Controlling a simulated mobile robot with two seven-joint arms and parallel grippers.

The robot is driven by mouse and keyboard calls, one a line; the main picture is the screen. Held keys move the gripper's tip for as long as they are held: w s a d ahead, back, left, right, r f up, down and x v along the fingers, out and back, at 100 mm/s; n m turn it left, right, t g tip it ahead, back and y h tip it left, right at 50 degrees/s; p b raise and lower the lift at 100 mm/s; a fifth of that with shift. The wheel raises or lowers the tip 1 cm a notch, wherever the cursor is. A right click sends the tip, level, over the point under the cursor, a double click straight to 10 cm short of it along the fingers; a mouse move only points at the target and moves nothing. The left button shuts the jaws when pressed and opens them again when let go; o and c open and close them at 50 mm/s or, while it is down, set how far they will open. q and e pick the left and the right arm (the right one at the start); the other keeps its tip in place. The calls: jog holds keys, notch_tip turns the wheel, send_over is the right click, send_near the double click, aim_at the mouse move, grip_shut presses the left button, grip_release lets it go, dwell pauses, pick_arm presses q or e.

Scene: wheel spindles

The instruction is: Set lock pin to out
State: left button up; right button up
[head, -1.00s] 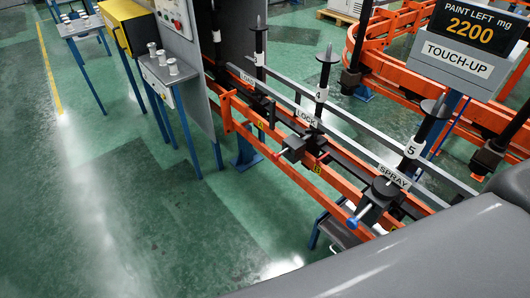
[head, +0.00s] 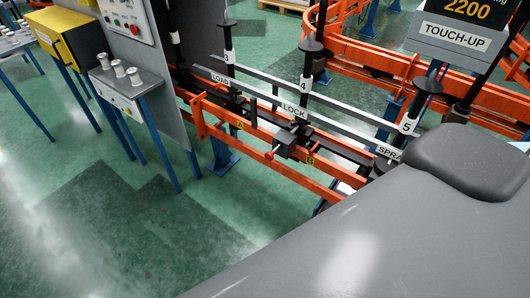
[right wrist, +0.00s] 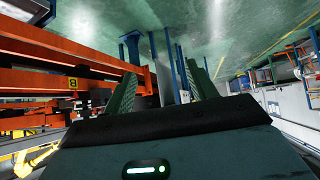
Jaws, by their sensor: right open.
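The lock pin (head: 269,155) shows in the head view as a small red-tipped rod. It sticks out to the left of a grey block (head: 285,145) on the orange rail, below the LOCK label (head: 294,110). How far out it stands is too small to tell. My right gripper (right wrist: 162,80) shows in the right wrist view with its two green fingers spread and nothing between them. The orange rail with its B label (right wrist: 72,83) lies to the left of the fingers there. The pin cannot be made out in that view. My left gripper is in neither view.
Black spindles stand along the rail, with LOAD (head: 220,78) left of LOCK and a partly hidden SPRAY (head: 389,152) to the right. A small table (head: 112,80) with white spools stands at left. Green floor (head: 120,220) is clear in front of the rail.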

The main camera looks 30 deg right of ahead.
notch_tip(320, 180, down, 9)
jog(key=w+d+g+h+b, duration=0.1)
jog(key=w+d+h+b, duration=0.1)
jog(key=b, duration=0.3)
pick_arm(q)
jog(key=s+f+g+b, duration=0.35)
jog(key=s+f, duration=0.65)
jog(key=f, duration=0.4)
pick_arm(e)
jog(key=m+g+h+b, duration=0.1)
jog(key=m+h+b, duration=1.45)
jog(key=b, duration=0.75)
send_near(268, 158)
jog(key=x, duration=0.4)
jog(key=shift+w+d+f, duration=0.15)
jog(key=shift+d+f, duration=0.15)
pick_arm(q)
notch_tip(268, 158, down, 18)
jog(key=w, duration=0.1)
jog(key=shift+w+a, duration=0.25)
pick_arm(e)
jog(key=shift+d+r+h, duration=0.1)
jog(key=shift+r+h, duration=0.15)
jog(key=shift+r, duration=0.1)
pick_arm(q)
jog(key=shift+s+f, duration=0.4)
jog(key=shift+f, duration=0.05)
pick_arm(e)
jog(key=shift+x, duration=3.8)
jog(key=shift+c, duration=0.3)
